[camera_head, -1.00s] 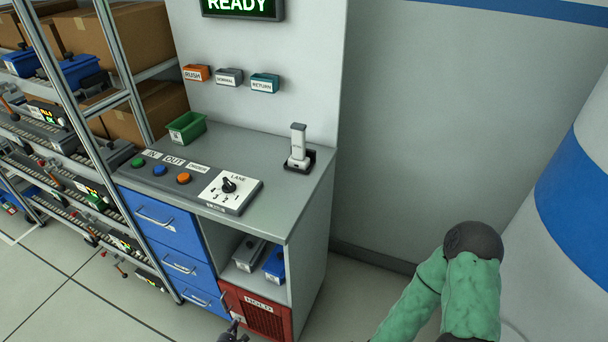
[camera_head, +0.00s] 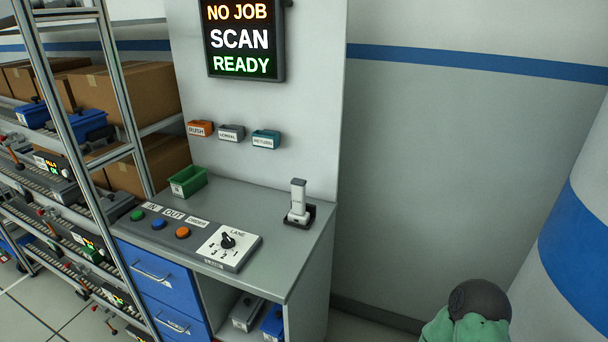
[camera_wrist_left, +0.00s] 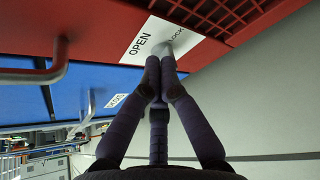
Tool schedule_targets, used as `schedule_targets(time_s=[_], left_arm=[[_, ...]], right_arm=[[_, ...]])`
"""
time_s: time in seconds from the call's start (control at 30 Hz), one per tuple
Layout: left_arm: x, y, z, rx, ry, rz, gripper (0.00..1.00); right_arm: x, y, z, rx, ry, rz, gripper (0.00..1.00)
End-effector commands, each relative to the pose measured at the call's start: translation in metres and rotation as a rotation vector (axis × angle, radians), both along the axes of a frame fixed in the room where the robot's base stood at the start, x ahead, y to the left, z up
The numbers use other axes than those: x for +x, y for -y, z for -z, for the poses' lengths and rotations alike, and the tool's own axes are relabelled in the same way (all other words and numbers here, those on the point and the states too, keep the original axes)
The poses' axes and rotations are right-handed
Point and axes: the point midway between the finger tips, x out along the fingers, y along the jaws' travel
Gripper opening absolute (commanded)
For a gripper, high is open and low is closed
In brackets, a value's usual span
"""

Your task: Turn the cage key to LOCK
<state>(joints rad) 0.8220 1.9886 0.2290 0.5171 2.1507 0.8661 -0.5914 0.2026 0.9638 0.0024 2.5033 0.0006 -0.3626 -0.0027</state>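In the left wrist view, the red cage front (camera_wrist_left: 115,22) carries a white plate (camera_wrist_left: 150,33) marked OPEN and LOCK. My left gripper (camera_wrist_left: 160,62) is at this plate, with its dark fingertips close together on a small grey piece, the cage key (camera_wrist_left: 167,48). The fingers cover most of the key, so which word it points at cannot be told. The head view shows neither the cage nor my left gripper. My right arm shows only as a green part at the lower right, with its gripper out of view.
A workbench (camera_head: 272,230) carries a lane dial (camera_head: 228,241), buttons, a green bin (camera_head: 188,181) and an upright scanner (camera_head: 298,198). The display (camera_head: 242,40) reads NO JOB, SCAN, READY.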

Motion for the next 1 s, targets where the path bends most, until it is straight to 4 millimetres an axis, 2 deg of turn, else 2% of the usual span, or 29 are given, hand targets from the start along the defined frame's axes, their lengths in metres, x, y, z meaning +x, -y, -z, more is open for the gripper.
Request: schedule_targets(time_s=[0.57, 0.87, 1.0], left_arm=[[-0.0003, 0.0014, 0.0004, 0.001, 0.001, 0.000, 0.00], [-0.0018, 0.0049, -0.0067, 0.001, 0.001, 0.000, 0.00], [-0.0085, 0.0015, -0.0063, 0.002, -0.001, -0.001, 0.00]], right_arm=[[0.0000, 0.0000, -0.0004, 0.000, 0.000, 0.000, 0.00], [0.0000, 0.0001, -0.0070, 0.000, 0.000, 0.000, 0.00], [0.0000, 0.0000, -0.0083, 0.000, 0.000, 0.000, 0.00]])
